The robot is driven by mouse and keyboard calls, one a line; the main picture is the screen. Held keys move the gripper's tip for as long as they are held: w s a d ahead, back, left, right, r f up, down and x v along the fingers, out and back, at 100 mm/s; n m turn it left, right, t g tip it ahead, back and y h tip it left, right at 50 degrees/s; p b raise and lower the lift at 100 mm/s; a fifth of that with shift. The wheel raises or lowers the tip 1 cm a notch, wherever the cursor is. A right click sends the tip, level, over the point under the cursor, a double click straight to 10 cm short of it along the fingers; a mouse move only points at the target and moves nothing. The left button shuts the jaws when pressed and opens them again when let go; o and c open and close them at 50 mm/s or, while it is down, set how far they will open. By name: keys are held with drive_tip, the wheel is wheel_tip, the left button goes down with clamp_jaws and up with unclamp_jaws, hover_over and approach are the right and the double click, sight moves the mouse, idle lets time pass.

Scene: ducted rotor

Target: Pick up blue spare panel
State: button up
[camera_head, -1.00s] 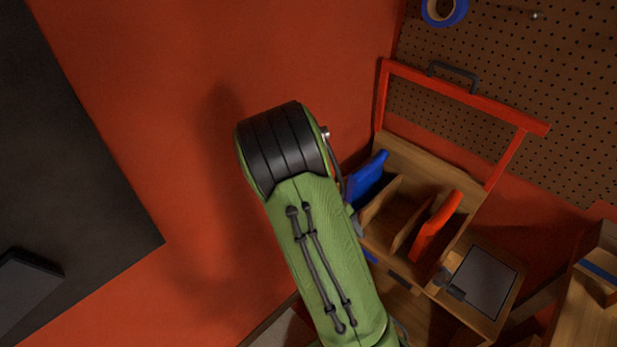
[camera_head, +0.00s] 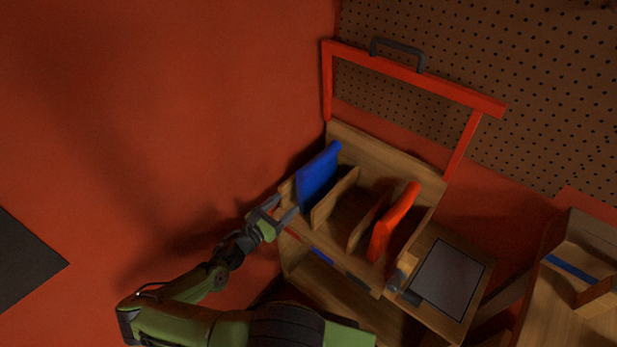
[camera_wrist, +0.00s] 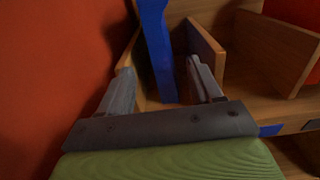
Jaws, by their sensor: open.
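The blue spare panel (camera_head: 319,178) stands upright in the leftmost slot of a wooden rack (camera_head: 385,157). My gripper (camera_head: 279,208) is at the front left of the rack, pointing at the panel's near edge. In the wrist view the blue panel (camera_wrist: 157,50) rises between the two fingers of my gripper (camera_wrist: 158,82), which are apart. One finger is left of the panel and the other is right of it, near a wooden divider (camera_wrist: 206,47). I cannot tell how far the fingertips reach along the panel.
An orange-red panel (camera_head: 394,222) stands in a slot farther right. A red frame with a dark handle (camera_head: 397,52) rises behind the rack. A grey plate (camera_head: 447,276) lies at the right. The red wall (camera_head: 150,110) is left, the pegboard (camera_head: 480,90) behind.

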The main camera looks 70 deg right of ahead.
sight(309, 183)
drive_tip(key=b+x, duration=0.1)
drive_tip(key=x, duration=0.3)
drive_tip(key=b+x, duration=0.1)
drive_tip(key=x, duration=0.7)
drive_tip(key=shift+s+d+f+b, duration=0.15)
drive_tip(key=shift+d+f+b, duration=0.1)
drive_tip(key=shift+b, duration=0.15)
clamp_jaws()
drive_tip(key=shift+r, duration=0.1)
idle(0.4)
